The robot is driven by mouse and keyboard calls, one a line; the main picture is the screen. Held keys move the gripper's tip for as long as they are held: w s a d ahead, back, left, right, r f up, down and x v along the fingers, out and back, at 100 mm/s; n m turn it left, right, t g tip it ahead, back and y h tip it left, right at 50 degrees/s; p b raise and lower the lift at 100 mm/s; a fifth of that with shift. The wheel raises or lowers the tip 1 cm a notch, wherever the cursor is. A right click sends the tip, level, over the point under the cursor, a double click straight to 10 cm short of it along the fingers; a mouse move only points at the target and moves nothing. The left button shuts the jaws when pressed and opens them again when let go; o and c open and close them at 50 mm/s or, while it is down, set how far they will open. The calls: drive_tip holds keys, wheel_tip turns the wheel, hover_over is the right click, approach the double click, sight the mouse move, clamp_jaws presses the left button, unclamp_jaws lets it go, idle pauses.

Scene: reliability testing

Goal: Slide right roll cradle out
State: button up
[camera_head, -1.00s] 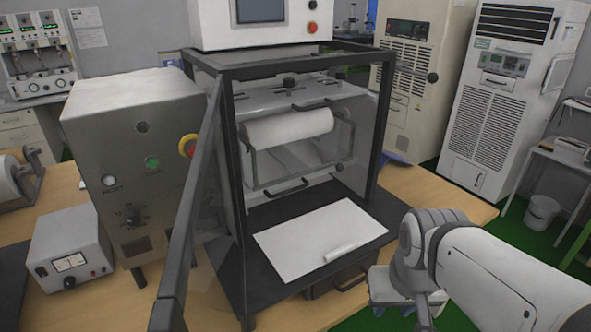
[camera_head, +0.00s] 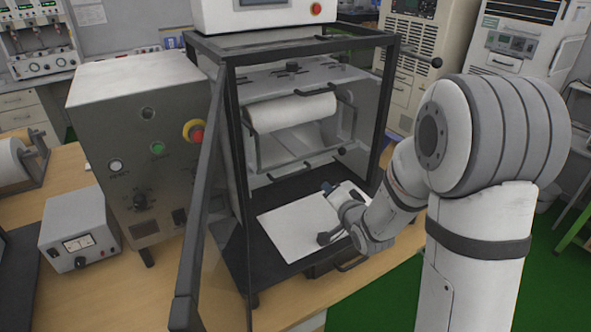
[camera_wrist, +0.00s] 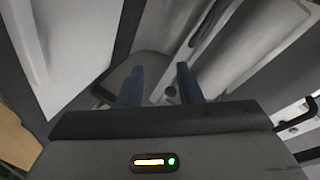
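The roll cradle is a dark frame (camera_head: 258,153) with side arms inside the open-fronted cabinet. It carries a white roll (camera_head: 291,113) near its top. A dark handle (camera_head: 286,169) shows below the frame. My gripper (camera_head: 327,187) is in front of and below the cradle, over the white sheet, apart from the cradle. In the wrist view, its two blue fingers (camera_wrist: 160,84) stand apart with nothing between them. Dark curved handles show there at the right (camera_wrist: 297,118) and the left, to either side of the fingers. My arm hides part of the sheet.
The cabinet's dark posts (camera_head: 388,100) and its open door frame (camera_head: 197,200) border the opening. A white sheet (camera_head: 285,228) lies on the dark cabinet floor. A control box (camera_head: 140,100) stands at left, with a small meter box (camera_head: 80,232) in front. Another roll holder sits at far left.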

drive_tip(key=w+a+m+t+y+p, duration=0.3)
drive_tip(key=w+a+y, duration=0.2)
drive_tip(key=a, duration=0.5)
drive_tip(key=shift+w+r+m+y, duration=0.25)
drive_tip(key=shift+r+m+y, duration=0.1)
drive_tip(key=shift+y, duration=0.25)
drive_tip(key=shift+a, duration=0.1)
clamp_jaws()
